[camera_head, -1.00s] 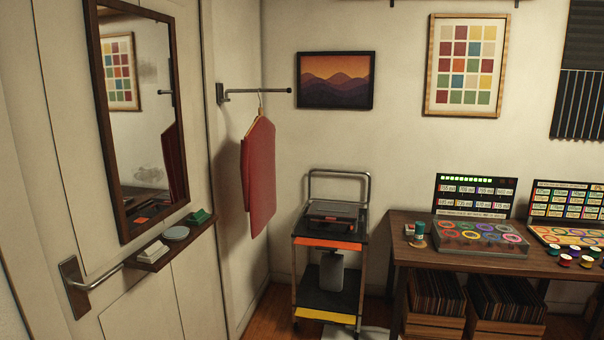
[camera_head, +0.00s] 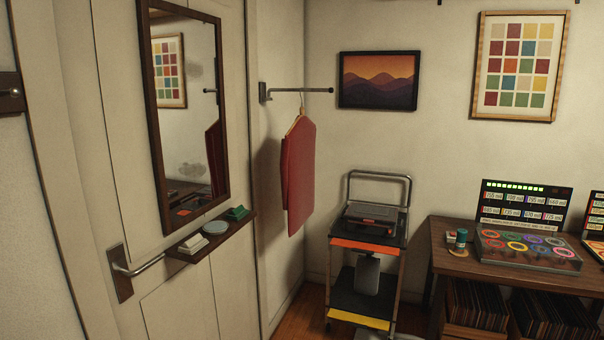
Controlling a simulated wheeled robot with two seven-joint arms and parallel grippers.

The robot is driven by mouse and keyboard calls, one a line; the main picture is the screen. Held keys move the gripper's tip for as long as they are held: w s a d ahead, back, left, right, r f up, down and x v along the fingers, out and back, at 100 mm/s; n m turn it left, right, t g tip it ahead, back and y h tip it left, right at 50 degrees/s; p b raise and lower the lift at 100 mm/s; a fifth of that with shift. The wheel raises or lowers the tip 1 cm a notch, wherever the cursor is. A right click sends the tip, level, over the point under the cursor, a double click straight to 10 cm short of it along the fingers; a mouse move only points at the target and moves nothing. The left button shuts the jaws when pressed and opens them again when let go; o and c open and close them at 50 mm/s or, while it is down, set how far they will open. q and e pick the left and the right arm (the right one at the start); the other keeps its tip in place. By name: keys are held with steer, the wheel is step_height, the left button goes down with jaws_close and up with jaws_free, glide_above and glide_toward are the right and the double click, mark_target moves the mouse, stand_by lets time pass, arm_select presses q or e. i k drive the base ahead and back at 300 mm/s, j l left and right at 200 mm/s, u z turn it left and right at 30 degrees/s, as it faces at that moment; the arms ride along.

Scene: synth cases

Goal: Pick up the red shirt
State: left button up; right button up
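The red shirt (camera_head: 298,175) hangs, folded, on a hanger (camera_head: 300,113) from a dark metal wall rail (camera_head: 300,90). The rail juts out from the wall just right of the door. The shirt hangs free, with its lower edge well above the floor. Part of it also shows as a reflection in the mirror. Neither of my grippers is in view.
A door (camera_head: 110,160) with a lever handle (camera_head: 135,268), a mirror (camera_head: 190,110) and a small shelf (camera_head: 212,238) is at left. A black cart (camera_head: 365,242) stands right of the shirt. A wooden table (camera_head: 450,262) with equipment is farther right.

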mark_target(297, 151)
steer(key=u, duration=1.95)
steer(key=z, duration=1.95)
steer(key=i+l, duration=0.1)
steer(key=i, duration=0.15)
steer(key=i+l+z, duration=0.1)
steer(key=i, duration=0.2)
